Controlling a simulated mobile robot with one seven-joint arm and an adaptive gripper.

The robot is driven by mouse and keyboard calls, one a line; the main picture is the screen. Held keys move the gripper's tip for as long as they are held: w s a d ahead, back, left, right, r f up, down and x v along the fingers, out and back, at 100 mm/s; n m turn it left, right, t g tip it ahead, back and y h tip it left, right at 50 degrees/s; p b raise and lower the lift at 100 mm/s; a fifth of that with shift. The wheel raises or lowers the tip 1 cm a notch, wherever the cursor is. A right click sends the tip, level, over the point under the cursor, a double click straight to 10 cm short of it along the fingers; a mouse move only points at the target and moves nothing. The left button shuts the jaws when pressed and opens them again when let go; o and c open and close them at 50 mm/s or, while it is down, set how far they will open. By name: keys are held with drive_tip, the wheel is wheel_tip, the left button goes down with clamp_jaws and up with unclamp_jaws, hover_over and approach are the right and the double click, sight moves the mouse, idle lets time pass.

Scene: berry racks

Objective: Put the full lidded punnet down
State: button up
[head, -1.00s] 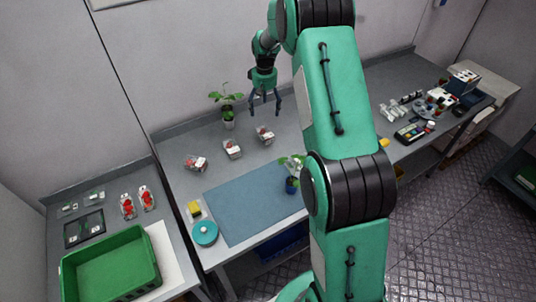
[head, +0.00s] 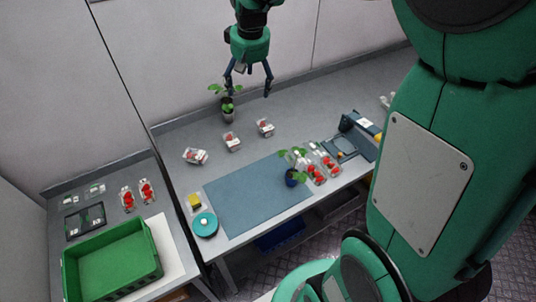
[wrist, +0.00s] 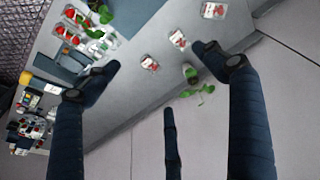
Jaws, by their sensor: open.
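My gripper (head: 248,93) is open and empty, raised in front of the back wall above the bench. In the wrist view its fingers (wrist: 152,64) are spread with nothing between them. Three small clear punnets with red and white tops stand apart on the grey bench: a left one (head: 195,156), a middle one (head: 232,141) and a right one (head: 265,127). They also show in the wrist view (wrist: 149,62). They look closed, but I cannot tell which is the full lidded punnet. My gripper touches none of them.
A blue mat (head: 245,200) lies bare in front of the punnets. A potted plant (head: 227,110) stands behind them, another (head: 291,175) at the mat's edge beside red-filled punnets (head: 316,172). A green crate (head: 112,262) and two red-filled punnets (head: 137,197) occupy the left bench.

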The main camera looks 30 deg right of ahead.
drive_tip(key=s+a+r+t, duration=0.1)
drive_tip(key=s+a, duration=0.2)
drive_tip(key=s, duration=0.7)
drive_tip(key=s+a+r+t, duration=0.1)
drive_tip(key=s+a, duration=0.3)
drive_tip(key=s, duration=0.6)
drive_tip(key=s+a+r+t, duration=0.1)
drive_tip(key=s+a, duration=0.3)
drive_tip(key=s, duration=0.6)
drive_tip(key=shift+r, duration=0.15)
wheel_tip(320, 180, down, 6)
drive_tip(key=b, duration=0.5)
drive_tip(key=shift+r+b, duration=0.15)
drive_tip(key=shift+b, duration=0.2)
drive_tip(key=shift+r, duration=0.1)
